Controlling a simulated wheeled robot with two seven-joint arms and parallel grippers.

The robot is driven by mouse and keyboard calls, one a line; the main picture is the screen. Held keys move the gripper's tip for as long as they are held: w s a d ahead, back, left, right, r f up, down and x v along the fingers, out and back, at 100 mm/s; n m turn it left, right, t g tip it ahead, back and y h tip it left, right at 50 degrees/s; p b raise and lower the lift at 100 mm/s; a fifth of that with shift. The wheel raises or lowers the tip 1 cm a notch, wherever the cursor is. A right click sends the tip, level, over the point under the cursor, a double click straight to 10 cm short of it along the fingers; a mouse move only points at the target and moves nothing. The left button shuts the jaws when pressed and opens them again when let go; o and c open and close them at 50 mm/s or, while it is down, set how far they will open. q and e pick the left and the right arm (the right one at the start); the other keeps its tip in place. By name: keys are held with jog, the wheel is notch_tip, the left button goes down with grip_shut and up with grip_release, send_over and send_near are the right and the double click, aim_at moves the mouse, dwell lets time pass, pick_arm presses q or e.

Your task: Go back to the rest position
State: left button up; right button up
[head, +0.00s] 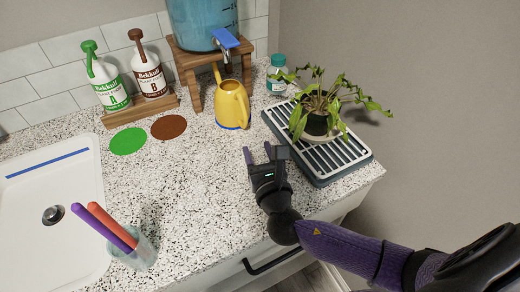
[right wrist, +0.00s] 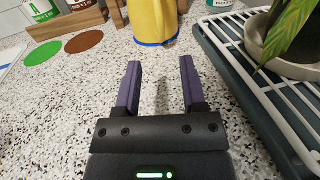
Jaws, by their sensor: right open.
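My right gripper (head: 260,155) is open and empty over the speckled counter, in front of the yellow watering can. In the right wrist view its two purple fingers (right wrist: 160,85) stand apart with only counter between them. The yellow watering can (head: 233,104) stands upright below the blue dispenser's tap; its lower part shows in the right wrist view (right wrist: 152,20), beyond the fingertips and apart from them. My right arm comes in from the lower right. My left gripper is not in view.
A potted plant (head: 318,122) stands on a slatted drain tray (head: 348,157) close to the right of my gripper. Two pump bottles (head: 107,84) stand on a wooden stand behind green (head: 128,141) and brown (head: 168,127) discs. A sink (head: 50,180) and a glass (head: 137,250) with two sticks are left.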

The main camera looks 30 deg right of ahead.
jog(key=shift+s+a, duration=0.1)
jog(key=shift+s, duration=0.55)
